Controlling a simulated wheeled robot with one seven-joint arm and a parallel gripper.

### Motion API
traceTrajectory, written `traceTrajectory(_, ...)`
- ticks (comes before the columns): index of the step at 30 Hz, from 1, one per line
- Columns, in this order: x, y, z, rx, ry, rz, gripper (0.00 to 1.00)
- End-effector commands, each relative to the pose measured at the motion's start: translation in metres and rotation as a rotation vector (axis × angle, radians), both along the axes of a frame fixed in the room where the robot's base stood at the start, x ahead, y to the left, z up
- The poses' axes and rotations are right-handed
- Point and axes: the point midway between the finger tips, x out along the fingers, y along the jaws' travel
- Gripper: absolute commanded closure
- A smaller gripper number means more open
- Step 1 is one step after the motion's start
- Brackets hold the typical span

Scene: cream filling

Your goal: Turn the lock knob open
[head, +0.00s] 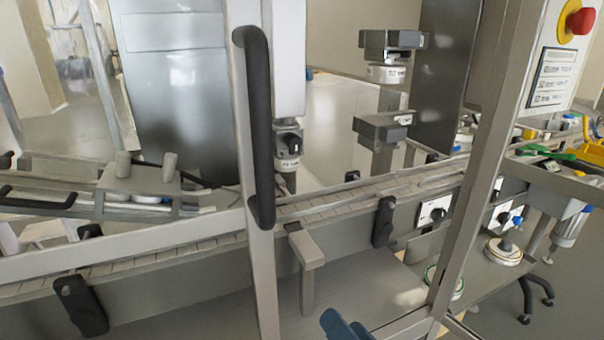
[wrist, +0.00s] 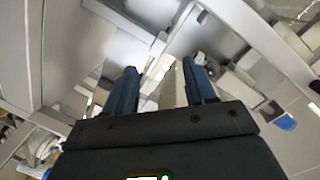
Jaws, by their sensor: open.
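A dark round knob (head: 293,143) sits on the upright filling unit behind the door frame. Another dark knob (head: 438,214) sits on a white plate on the conveyor's side. I cannot tell for sure which is the lock knob. My gripper (head: 345,326) shows only as blue fingertips at the bottom edge of the head view, below and apart from both knobs. In the wrist view my gripper (wrist: 160,82) is open, its two blue fingers spread with nothing held between them. No knob can be made out clearly in the wrist view.
A door frame with a black vertical handle (head: 258,125) stands in front of the conveyor (head: 330,207). A metal bracket (head: 306,250) juts out below the belt. A metal post (head: 480,150) rises at the right, near a red emergency button (head: 581,21).

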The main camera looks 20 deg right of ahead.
Motion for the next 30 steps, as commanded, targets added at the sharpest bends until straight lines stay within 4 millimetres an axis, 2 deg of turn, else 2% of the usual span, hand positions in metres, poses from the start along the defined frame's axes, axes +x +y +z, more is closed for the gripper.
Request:
traceTrajectory(1, 0.022, -0.004, 0.017, 0.033, -0.024, 0.009, 0.45)
traceTrajectory(6, 0.077, -0.011, 0.061, 0.137, -0.054, 0.075, 0.45)
traceTrajectory(12, 0.127, -0.025, 0.117, 0.191, -0.050, 0.167, 0.45)
traceTrajectory(15, 0.145, -0.034, 0.143, 0.194, -0.028, 0.209, 0.45)
traceTrajectory(18, 0.157, -0.042, 0.164, 0.185, 0.004, 0.242, 0.45)
traceTrajectory(22, 0.166, -0.053, 0.182, 0.167, 0.050, 0.266, 0.45)
traceTrajectory(30, 0.174, -0.061, 0.194, 0.147, 0.104, 0.282, 0.45)
